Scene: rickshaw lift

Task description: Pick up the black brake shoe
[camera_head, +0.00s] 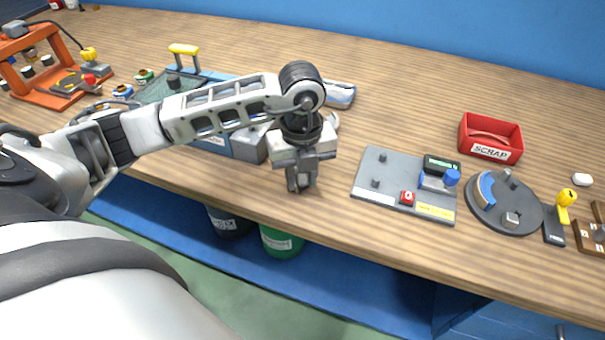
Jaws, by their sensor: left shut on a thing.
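My left gripper (301,184) points down over the front part of the wooden bench, left of the grey test plate. Its fingers are shut on a small dark grey thing, mostly hidden by the fingers and hand. I cannot make out its shape, nor tell whether it is the black brake shoe. No other black brake shoe shows clearly. My right gripper is not in view.
The grey plate (372,192) carries a red button and a meter. Right of it are a red SCRAP bin (491,138) and a round dark gauge (527,216). An orange press (50,98) stands far left. Two buckets, one green (281,242), sit below the bench (400,95).

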